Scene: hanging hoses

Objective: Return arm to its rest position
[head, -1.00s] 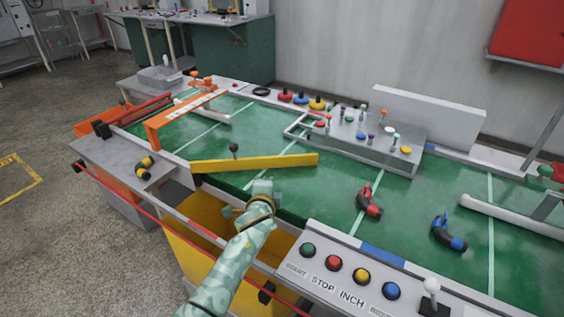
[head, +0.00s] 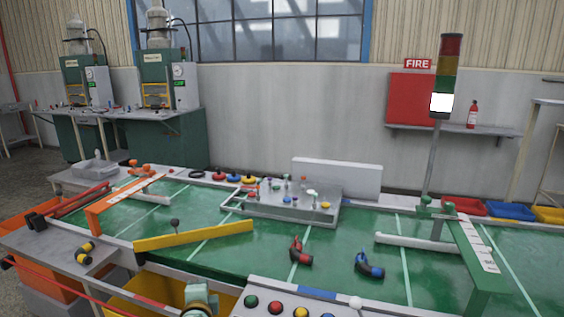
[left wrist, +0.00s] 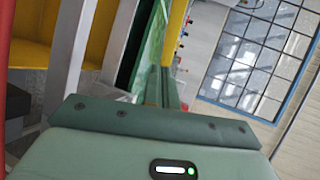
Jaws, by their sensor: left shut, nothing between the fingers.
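My left gripper (head: 199,294) shows at the bottom edge of the head view, in front of the green table (head: 330,245) and over the yellow bin (head: 130,304). Most of its arm is below the frame. In the left wrist view the fingers (left wrist: 163,88) are shut with nothing between them. The yellow bin also shows in the left wrist view (left wrist: 94,45), at upper left. My right gripper is not in view.
A yellow bar (head: 195,236) lies across the table near the gripper. A red-black hose piece (head: 299,251) and a blue-black one (head: 368,265) lie farther right. The button panel (head: 285,290) is right of my gripper. A signal tower (head: 444,85) stands behind.

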